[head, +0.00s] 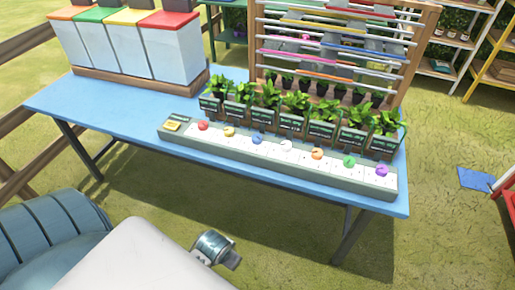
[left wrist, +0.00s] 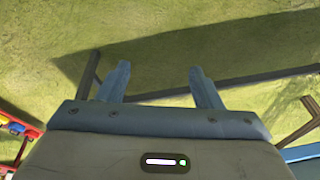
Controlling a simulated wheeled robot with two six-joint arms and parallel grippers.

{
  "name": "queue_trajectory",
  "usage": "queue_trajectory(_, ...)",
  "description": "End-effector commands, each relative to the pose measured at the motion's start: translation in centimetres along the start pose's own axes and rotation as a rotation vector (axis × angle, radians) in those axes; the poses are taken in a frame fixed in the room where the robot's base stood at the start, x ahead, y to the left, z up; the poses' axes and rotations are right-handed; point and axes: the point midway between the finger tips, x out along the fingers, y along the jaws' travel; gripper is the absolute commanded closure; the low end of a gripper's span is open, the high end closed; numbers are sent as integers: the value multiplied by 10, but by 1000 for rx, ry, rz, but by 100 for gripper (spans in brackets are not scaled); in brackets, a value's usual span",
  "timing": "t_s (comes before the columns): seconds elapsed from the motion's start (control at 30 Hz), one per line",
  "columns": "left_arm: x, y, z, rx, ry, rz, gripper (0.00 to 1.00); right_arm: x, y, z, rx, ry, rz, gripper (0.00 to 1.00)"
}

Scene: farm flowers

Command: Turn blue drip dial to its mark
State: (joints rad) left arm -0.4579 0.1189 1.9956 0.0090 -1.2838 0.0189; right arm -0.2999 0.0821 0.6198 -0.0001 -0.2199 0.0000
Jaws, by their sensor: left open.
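The blue drip dial (head: 257,139) is a small round knob on a long grey-green panel (head: 285,165) along the front of the blue table. It sits between the yellow dial (head: 229,132) and the white dial (head: 286,145). Its mark and pointer are too small to read. My left gripper (left wrist: 160,84) shows in the left wrist view with its two fingers wide apart and nothing between them. It is over the grass, away from the dial. My right gripper is not seen.
Potted plants (head: 293,106) stand close behind the dials. Red (head: 203,125), orange (head: 317,153), green (head: 349,161) and purple (head: 381,170) dials share the panel. White bins (head: 165,55) stand at the back left of the blue table (head: 125,108). Grass in front is clear.

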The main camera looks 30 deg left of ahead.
Motion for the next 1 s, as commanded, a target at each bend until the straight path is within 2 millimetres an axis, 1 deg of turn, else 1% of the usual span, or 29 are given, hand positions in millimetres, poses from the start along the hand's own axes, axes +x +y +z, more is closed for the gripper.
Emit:
queue_trajectory(0.03,-16,-2,-12,-4,11,-1,41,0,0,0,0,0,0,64)
queue_trajectory(0.1,-36,-5,-29,-15,13,-3,41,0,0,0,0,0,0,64)
queue_trajectory(0.2,-53,-10,-53,-37,5,-7,41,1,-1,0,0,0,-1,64)
queue_trajectory(0.33,-58,-18,-80,-68,-13,-13,41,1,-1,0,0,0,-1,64)
queue_trajectory(0.47,-58,-27,-111,-105,-33,-20,41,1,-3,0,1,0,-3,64)
queue_trajectory(0.57,-55,-38,-142,-142,-52,-27,41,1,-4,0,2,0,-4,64)
queue_trajectory(0.67,-52,-51,-180,-192,-77,-35,41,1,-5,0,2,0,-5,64)
queue_trajectory(0.7,-52,-58,-196,-216,-88,-38,41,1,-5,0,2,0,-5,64)
queue_trajectory(0.77,-52,-68,-222,-253,-107,-43,41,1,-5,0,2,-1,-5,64)
queue_trajectory(0.8,-52,-75,-238,-277,-119,-45,41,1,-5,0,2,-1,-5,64)
queue_trajectory(0.93,-61,-99,-291,-364,-159,-48,41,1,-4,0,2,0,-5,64)
queue_trajectory(1.0,-69,-111,-317,-409,-177,-47,41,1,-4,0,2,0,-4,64)
